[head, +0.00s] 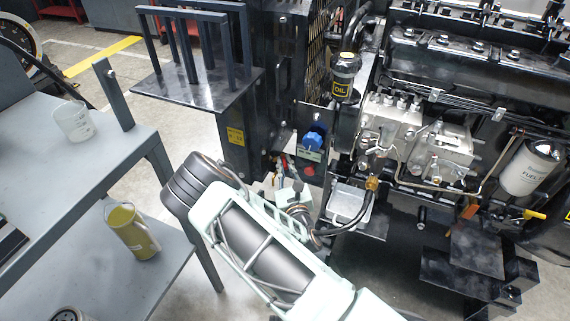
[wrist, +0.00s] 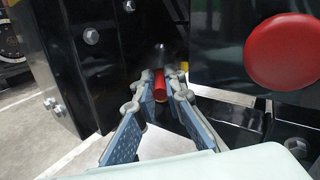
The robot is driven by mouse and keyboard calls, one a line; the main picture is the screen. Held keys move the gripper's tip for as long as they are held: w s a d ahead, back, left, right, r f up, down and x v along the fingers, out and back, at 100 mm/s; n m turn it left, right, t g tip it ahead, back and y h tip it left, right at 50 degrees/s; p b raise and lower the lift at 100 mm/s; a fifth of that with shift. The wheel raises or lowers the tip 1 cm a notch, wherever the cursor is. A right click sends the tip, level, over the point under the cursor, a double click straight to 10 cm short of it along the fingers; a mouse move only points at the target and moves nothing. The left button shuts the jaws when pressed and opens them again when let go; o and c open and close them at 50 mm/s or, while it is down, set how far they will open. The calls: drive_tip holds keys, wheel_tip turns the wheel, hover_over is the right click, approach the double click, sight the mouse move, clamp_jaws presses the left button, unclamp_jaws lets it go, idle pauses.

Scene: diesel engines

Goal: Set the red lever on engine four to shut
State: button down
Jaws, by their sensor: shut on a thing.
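The red lever (wrist: 161,84) shows in the wrist view as a short red handle pointing toward the camera, below a dark rounded part on the black engine frame. My gripper (wrist: 160,88) is shut on it, with a blue-padded finger on each side. The lever's root and pivot are hidden, and I cannot read its position. In the head view my gripper (head: 283,176) reaches in low at the engine's left end, beneath a blue knob (head: 315,137). My arm and wrist hide much of that spot.
A large red round button (wrist: 290,52) is close to the right of my fingers, and a bolted black plate (wrist: 80,50) is to the left.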

drive_tip(key=shift+a+h+p, duration=0.15)
drive_tip(key=shift+h+p, duration=0.15)
drive_tip(key=shift+a+r+m+h, duration=0.1)
drive_tip(key=shift+m+h, duration=0.2)
drive_tip(key=shift+m, duration=0.1)
drive_tip(key=m+h, duration=0.1)
drive_tip(key=h, duration=0.1)
drive_tip(key=a+m+h, duration=0.1)
drive_tip(key=h, duration=0.1)
drive_tip(key=m+h, duration=0.2)
drive_tip(key=shift+a+f, duration=0.15)
drive_tip(key=shift+f, duration=0.1)
drive_tip(key=shift+a+m+g+h+b, duration=0.25)
drive_tip(key=shift+m+h, duration=0.55)
drive_tip(key=shift+h, duration=0.8)
drive_tip(key=shift+r, duration=0.1)
drive_tip(key=c, duration=2)
unclamp_jaws()
